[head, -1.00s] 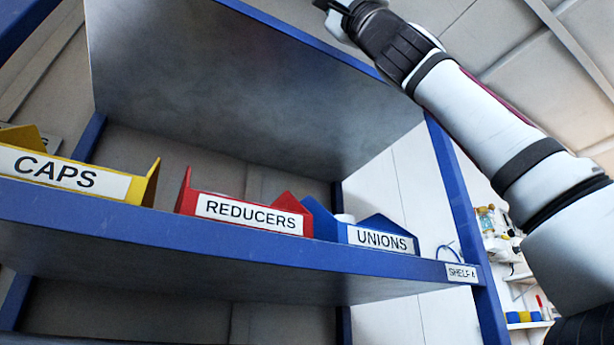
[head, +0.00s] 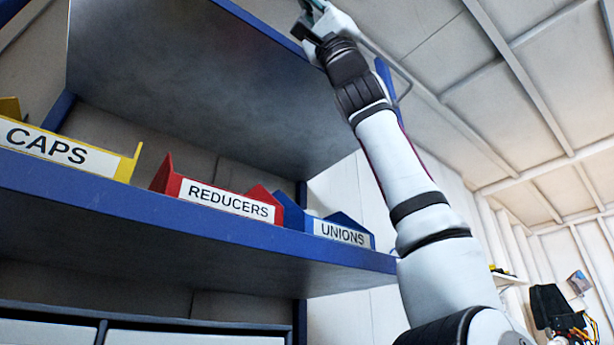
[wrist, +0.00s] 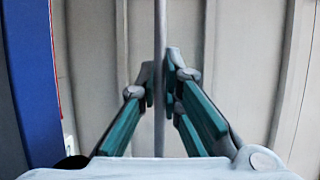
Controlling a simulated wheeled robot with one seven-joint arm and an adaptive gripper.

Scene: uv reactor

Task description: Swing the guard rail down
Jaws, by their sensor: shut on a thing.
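The guard rail (wrist: 160,40) is a thin grey rod. In the wrist view it runs upright down the middle, between the two fingers of my gripper (wrist: 160,88). The green-sided fingers are shut on it. In the head view my gripper (head: 316,8) is at the top edge, partly cut off, high up by the upper front edge of the shelf unit. A thin grey bar (head: 390,63) beside the blue post appears to be part of the rail. Most of the rail is hidden or out of frame.
A blue shelf (head: 230,240) carries a yellow CAPS bin (head: 128,165), a red REDUCERS bin (head: 163,178) and a blue UNIONS bin (head: 290,210). A grey panel (head: 200,80) lies above them. A blue upright (wrist: 35,80) is close on the left of my gripper. Room right of my arm looks open.

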